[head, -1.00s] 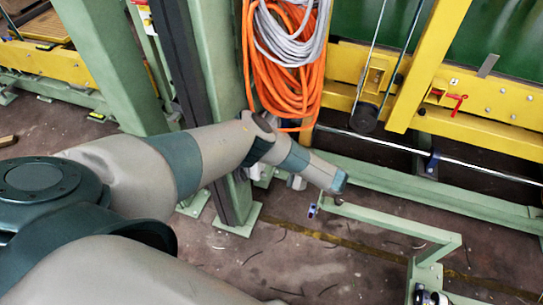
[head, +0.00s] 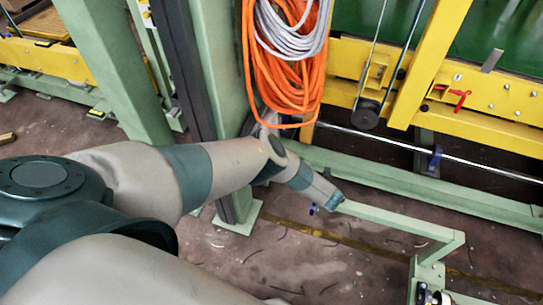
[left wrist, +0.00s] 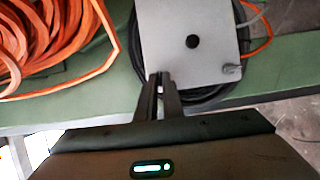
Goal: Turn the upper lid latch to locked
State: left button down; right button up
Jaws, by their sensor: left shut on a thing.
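In the left wrist view a pale grey box lid (left wrist: 175,25) with a round black knob shows ahead, apparently seen sideways. One small grey latch (left wrist: 231,69) shows at its near right corner. My left gripper (left wrist: 161,77) has its two dark fingers close together at the lid's near left corner, shut on the upper lid latch. The fingers hide this latch, so I cannot tell its angle. In the head view my left arm reaches toward the green post, and I cannot make out the jaws or the box there. My right gripper is not in view.
Orange cable coils (head: 285,70) with a grey cable (head: 290,30) hang on the green post (head: 215,60), close to my left arm. Black cable (left wrist: 136,30) loops behind the box. A low green rail (head: 400,222) and yellow machine frame (head: 480,105) stand to the right.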

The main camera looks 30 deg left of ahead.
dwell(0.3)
pick_arm(q)
jog(key=c, duration=1.9)
grip_release()
jog(key=shift+r, duration=0.1)
jog(key=shift+r, duration=0.1)
